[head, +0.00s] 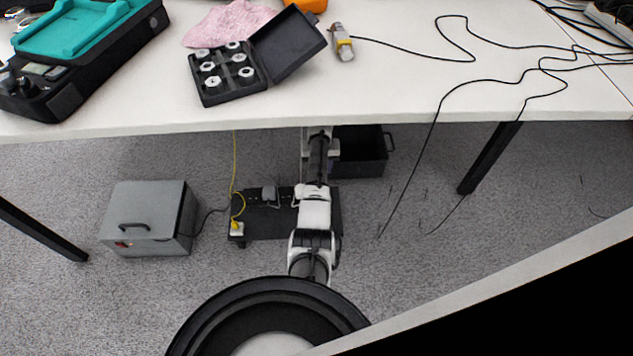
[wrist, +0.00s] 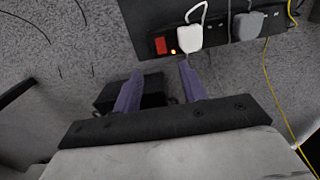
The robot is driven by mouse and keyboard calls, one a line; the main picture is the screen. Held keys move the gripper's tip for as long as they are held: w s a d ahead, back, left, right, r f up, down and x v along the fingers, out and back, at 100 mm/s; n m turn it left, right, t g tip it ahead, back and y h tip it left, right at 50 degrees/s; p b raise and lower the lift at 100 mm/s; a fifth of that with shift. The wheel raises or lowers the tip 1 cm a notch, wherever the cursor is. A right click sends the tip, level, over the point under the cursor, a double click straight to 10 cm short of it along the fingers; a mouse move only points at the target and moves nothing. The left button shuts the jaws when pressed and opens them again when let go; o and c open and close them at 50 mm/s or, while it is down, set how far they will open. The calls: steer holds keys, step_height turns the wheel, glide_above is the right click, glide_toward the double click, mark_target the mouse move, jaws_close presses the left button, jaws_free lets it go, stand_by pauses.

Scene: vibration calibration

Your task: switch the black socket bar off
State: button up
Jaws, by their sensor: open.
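The black socket bar (wrist: 216,27) runs along the edge of a dark board at the top of the wrist view. A red switch (wrist: 160,45) sits near its left end, with a small bright yellow spot (wrist: 173,52) beside it. A white plug (wrist: 189,38) and a grey plug (wrist: 247,25) are in the bar. My gripper (wrist: 161,68) is open and empty, its two purple-grey fingers apart, appearing just below the switch in the picture; I see no contact. In the head view the grey plug (head: 269,193) shows under the table, while my arm covers part of the bar and the fingers are hidden.
The white table (head: 400,95) overhangs my arm. A grey metal box (head: 148,220) stands left, and a black open box (head: 362,153) lies behind my arm. A yellow cable (head: 234,165) and black cables hang down. A table leg (head: 488,160) stands right, with open carpet between.

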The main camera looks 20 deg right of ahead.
step_height(320, 180, down, 14)
steer(key=b, duration=0.4)
steer(key=shift+s+r+b, duration=0.1)
steer(key=shift+r+b, duration=0.15)
steer(key=shift+b, duration=0.15)
steer(key=shift+c, duration=0.3)
jaws_close()
steer(key=shift+w+f+g+b, duration=0.2)
steer(key=shift+g+b, duration=0.1)
steer(key=shift+b, duration=0.85)
steer(key=g+b, duration=0.1)
steer(key=b, duration=0.1)
steer(key=shift+w+d+b, duration=0.1)
steer(key=shift+w+b, duration=0.05)
steer(key=shift+b, duration=0.15)
steer(key=shift+w+g+y+b, duration=0.1)
steer(key=shift+g+y+b, duration=0.25)
steer(key=shift+b, duration=0.7)
steer(key=shift+r+b, duration=0.15)
steer(key=shift+b, duration=0.15)
steer(key=shift+r+g, duration=0.2)
steer(key=shift+g, duration=0.05)
